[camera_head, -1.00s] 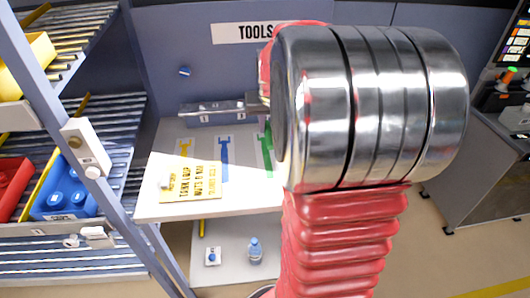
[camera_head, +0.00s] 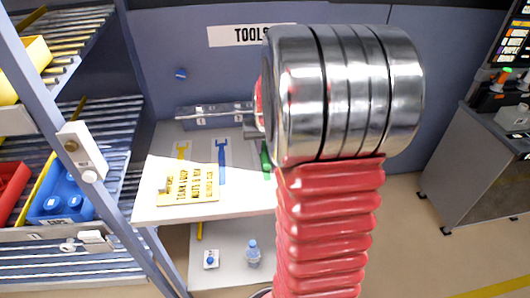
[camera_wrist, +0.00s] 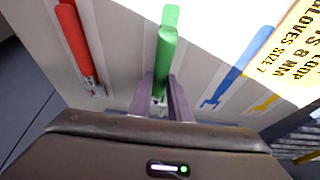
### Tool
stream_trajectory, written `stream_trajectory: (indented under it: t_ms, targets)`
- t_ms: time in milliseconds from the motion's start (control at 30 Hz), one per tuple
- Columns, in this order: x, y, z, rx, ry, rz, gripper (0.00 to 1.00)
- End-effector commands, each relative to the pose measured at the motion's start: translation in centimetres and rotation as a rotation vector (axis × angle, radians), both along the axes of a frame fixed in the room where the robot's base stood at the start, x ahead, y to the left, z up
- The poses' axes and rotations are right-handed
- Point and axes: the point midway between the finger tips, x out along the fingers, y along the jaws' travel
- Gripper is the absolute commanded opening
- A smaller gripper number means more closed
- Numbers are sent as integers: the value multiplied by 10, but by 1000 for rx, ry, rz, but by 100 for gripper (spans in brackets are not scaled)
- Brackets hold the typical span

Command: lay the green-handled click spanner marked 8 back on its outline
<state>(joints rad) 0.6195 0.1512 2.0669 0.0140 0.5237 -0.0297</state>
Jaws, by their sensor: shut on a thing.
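The green-handled spanner (camera_wrist: 166,45) is between the fingers of my gripper (camera_wrist: 160,100) in the wrist view. The gripper is shut on its metal part, and the green handle points away toward the top of the picture. The handle is over a pale strip of the bench top; I cannot tell whether it touches. The mark 8 is not readable. In the head view a green shape (camera_head: 265,160) shows beside my arm, mostly hidden; I cannot tell whether it is outline or handle. My gripper is hidden there behind my arm.
A red-handled tool (camera_wrist: 76,40) lies left of the green one in the wrist view. A blue outline (camera_wrist: 238,68) and a yellow outline (camera_wrist: 263,103) are to the right. A yellow note (camera_head: 190,186) lies on the bench (camera_head: 150,205). A metal rail (camera_head: 215,115) runs behind.

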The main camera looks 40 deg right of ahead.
Motion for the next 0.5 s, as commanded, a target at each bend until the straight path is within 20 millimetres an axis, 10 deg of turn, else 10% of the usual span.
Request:
stream_trajectory:
  t_ms: [500]
  targets:
    - [0,1,-26,0,0,1,0]
